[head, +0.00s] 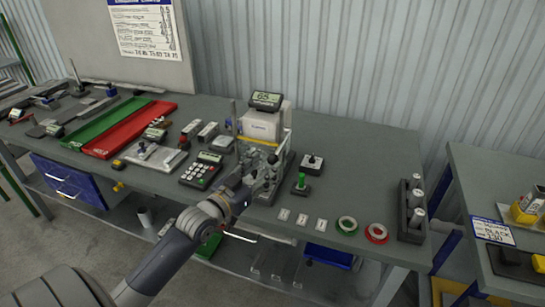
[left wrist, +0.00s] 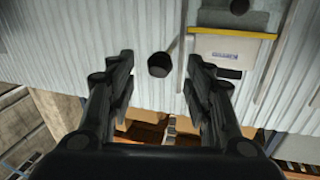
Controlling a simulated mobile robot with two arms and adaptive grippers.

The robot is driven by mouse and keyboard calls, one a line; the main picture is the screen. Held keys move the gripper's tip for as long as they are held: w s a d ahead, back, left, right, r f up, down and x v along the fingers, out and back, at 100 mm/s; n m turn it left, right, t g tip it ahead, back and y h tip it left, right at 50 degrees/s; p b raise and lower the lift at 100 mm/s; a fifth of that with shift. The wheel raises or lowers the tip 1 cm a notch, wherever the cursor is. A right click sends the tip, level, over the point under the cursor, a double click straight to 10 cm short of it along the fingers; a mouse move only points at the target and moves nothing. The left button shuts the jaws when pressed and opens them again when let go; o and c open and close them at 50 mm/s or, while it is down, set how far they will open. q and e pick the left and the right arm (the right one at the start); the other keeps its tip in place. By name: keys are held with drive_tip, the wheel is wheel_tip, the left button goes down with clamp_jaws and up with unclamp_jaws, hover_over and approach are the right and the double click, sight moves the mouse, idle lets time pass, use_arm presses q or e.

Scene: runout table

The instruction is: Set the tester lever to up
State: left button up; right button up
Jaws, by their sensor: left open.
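The tester (head: 262,126) is a white machine with a yellow strip and a dark display on top, standing on the bench; part of it shows in the left wrist view (left wrist: 228,50). A dark round knob (left wrist: 160,65), apparently the end of the tester lever, shows between my left fingers in the left wrist view, with no clear contact. Whether the lever is up or down I cannot tell. My left gripper (head: 262,172) is open in front of the tester, and its fingers (left wrist: 163,85) are spread in the left wrist view. The arm hides part of the tester's base. My right gripper is out of view.
A calculator-like keypad (head: 201,169) lies left of the gripper. Tape rings (head: 347,225) and a dark holder with cylinders (head: 411,208) lie farther right. Red and green trays (head: 130,128) are at left.

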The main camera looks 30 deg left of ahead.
sight(269, 162)
use_arm(q)
drive_tip(key=shift+w+d+p, duration=0.1)
drive_tip(key=shift+w+p, duration=0.35)
drive_tip(key=shift+w, duration=1.9)
drive_tip(key=shift+c, duration=0.4)
clamp_jaws()
